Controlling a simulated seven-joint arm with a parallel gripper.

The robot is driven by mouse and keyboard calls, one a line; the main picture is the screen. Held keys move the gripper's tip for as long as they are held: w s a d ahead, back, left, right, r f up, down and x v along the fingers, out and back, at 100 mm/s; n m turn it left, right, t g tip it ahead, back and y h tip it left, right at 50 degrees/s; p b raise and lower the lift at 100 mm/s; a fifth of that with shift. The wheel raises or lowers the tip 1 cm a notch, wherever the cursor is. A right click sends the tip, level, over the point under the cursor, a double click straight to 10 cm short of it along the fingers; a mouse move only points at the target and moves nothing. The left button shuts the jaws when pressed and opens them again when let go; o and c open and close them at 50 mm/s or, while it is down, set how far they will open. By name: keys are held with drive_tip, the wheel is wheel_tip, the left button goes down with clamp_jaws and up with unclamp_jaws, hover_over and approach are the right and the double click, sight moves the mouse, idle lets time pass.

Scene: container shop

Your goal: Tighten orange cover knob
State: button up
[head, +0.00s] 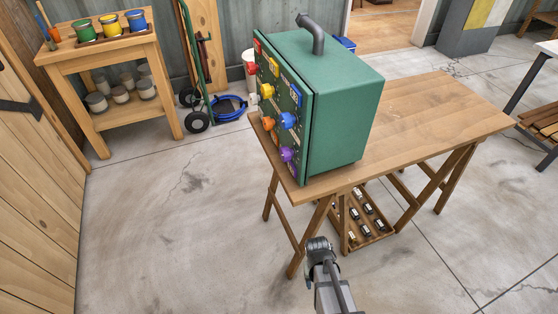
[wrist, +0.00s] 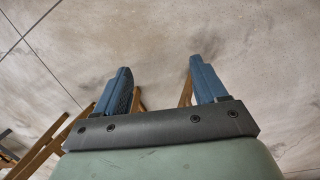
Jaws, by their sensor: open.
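A green cabinet (head: 346,117) with a dark pipe on top stands at the left end of a wooden trestle table (head: 430,120). Its front panel faces left and carries several coloured knobs. My gripper (head: 317,243) is low in front of the table, below the cabinet and well apart from the orange knob. In the wrist view my gripper (wrist: 163,85) has its two blue fingers spread, with nothing between them.
A blue knob (head: 288,120) and a red knob (head: 252,68) are also on the panel. A tray of small parts (head: 372,236) is under the table. A shelf with paint pots (head: 110,55) and a green hand truck (head: 192,70) stand behind. The floor left of the table is clear.

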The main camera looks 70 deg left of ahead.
drive_tip(key=s+a+r+n+t+y, duration=0.1)
drive_tip(key=s+a+r+n+t, duration=0.15)
drive_tip(key=s+a+r, duration=0.65)
drive_tip(key=s+a+r+n+t+y, duration=0.25)
drive_tip(key=s+a+r, duration=0.2)
drive_tip(key=a, duration=0.85)
drive_tip(key=s+a+r+n+t+y, duration=0.15)
drive_tip(key=s+a+r+n, duration=0.25)
drive_tip(key=s+a+r, duration=0.55)
drive_tip(key=n+t+h, duration=0.2)
drive_tip(key=n+t, duration=0.5)
drive_tip(key=t, duration=0.4)
approach(264, 124)
drive_tip(key=s, duration=0.3)
drive_tip(key=w+n, duration=0.1)
drive_tip(key=w, duration=0.3)
drive_tip(key=w+n, duration=0.1)
drive_tip(key=w, duration=0.4)
drive_tip(key=w+h, duration=0.1)
drive_tip(key=w, duration=0.3)
drive_tip(key=shift+w+a+r+n, duration=0.1)
drive_tip(key=shift+w+r+n, duration=0.15)
drive_tip(key=shift+r+n, duration=0.15)
drive_tip(key=c, duration=1)
